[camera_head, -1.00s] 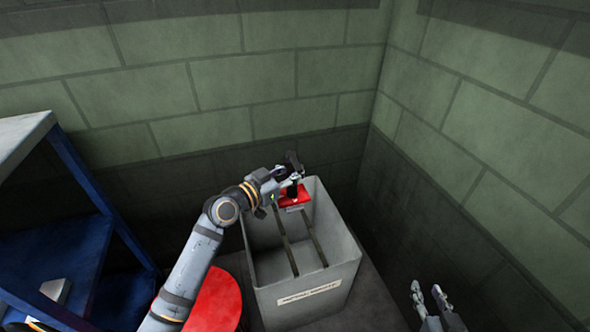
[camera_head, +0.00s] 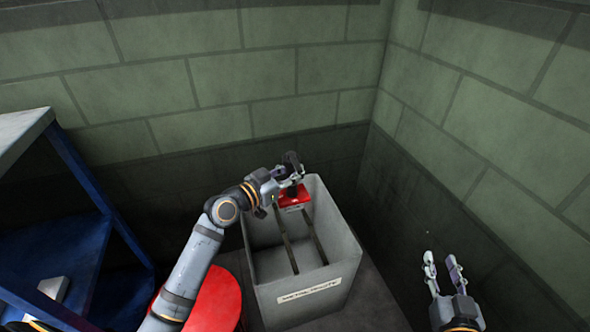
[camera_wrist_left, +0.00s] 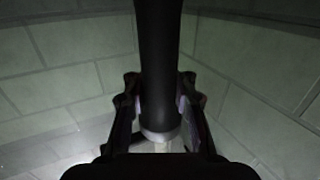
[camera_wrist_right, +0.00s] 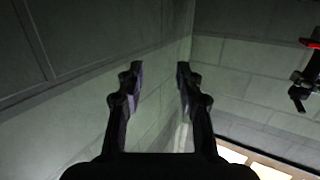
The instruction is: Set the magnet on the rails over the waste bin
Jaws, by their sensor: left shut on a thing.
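The magnet is a red block (camera_head: 295,197) with a black handle. It is at the far end of the grey waste bin (camera_head: 308,292), at the bin's rails (camera_head: 287,240); whether it touches them I cannot tell. My left gripper (camera_head: 290,176) is shut on the handle, and the dark handle (camera_wrist_left: 158,70) shows between its fingers in the left wrist view. The red block is hidden there. My right gripper (camera_head: 443,270) is open and empty, to the right of the bin; its spread fingers show in the right wrist view (camera_wrist_right: 158,85).
A blue shelf rack (camera_head: 75,220) with a grey top stands at the left. A round red surface (camera_head: 215,300) lies beside the bin, partly behind my left arm. Green block walls (camera_head: 300,80) meet in a corner behind the bin. The bin's front bears a white label (camera_head: 308,290).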

